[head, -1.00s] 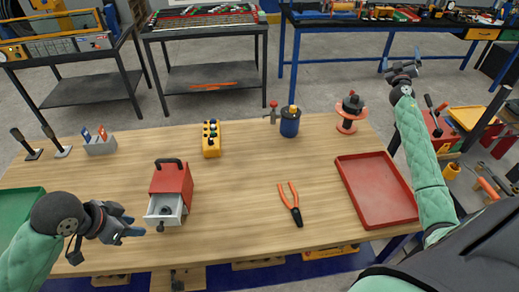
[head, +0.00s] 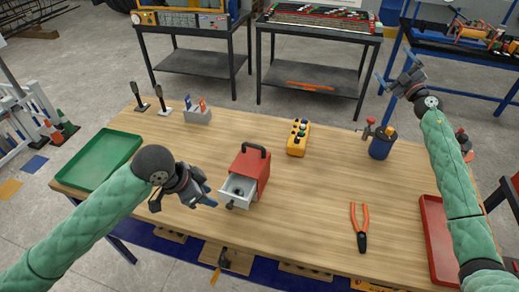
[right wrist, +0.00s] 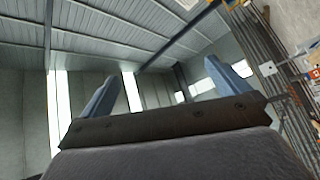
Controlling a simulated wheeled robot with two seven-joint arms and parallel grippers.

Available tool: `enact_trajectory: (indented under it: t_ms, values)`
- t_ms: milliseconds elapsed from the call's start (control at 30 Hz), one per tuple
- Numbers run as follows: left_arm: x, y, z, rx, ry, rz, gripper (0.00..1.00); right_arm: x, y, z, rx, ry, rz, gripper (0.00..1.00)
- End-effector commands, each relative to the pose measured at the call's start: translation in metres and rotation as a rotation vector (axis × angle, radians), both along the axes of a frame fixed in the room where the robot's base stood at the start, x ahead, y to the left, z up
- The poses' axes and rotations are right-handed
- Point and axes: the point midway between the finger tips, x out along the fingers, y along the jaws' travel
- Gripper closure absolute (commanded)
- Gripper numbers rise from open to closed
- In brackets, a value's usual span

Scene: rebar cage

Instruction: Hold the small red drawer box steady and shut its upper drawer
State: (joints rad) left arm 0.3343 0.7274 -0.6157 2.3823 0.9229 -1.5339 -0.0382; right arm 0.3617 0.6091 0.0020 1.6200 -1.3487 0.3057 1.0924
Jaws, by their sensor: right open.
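The small red drawer box (head: 252,170) stands on the wooden table, with a black carrying handle on top. A pale grey drawer (head: 236,192) is pulled out of its front, toward the near table edge, and a dark round item lies in it. I cannot make out a second drawer. My left gripper (head: 205,194) is just left of the pulled-out drawer, apart from it, and looks open and empty. My right gripper (head: 398,70) is raised at the far right, away from the box. In the right wrist view its two fingers (right wrist: 167,90) are spread with nothing between them.
A green tray (head: 106,158) lies left, a red tray (head: 436,240) right. Orange pliers (head: 360,228) lie right of the box. A yellow control box (head: 298,138), a grey holder (head: 198,115) and a blue pot (head: 381,145) stand behind. The table between box and pliers is clear.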

Motion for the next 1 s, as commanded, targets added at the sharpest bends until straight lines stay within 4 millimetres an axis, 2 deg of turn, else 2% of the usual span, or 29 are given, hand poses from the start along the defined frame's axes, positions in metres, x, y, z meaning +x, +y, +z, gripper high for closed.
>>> enact_trajectory:
  t_ms: [33,200,467,600,767,1000]
  values:
    - [0.0,0.0,0.0,0.0,0.0,0.0,0.64,0.004,0.024,0.002,-0.018,0.009,0.047,0.0]
    - [0.0,0.0,0.0,0.0,0.0,0.0,0.64,0.01,0.105,0.0,-0.088,0.052,0.208,0.0]
    - [0.0,0.0,0.0,0.0,0.0,0.0,0.64,0.003,0.229,-0.008,-0.225,0.137,0.459,0.0]
    - [0.0,0.0,0.0,0.0,0.0,0.0,0.64,-0.01,0.294,-0.017,-0.318,0.196,0.594,0.0]
    - [0.0,0.0,0.0,0.0,0.0,0.0,0.64,-0.034,0.366,-0.033,-0.45,0.276,0.746,0.0]
    - [0.0,0.0,0.0,0.0,0.0,0.0,0.64,-0.087,0.461,-0.067,-0.721,0.438,0.957,0.0]
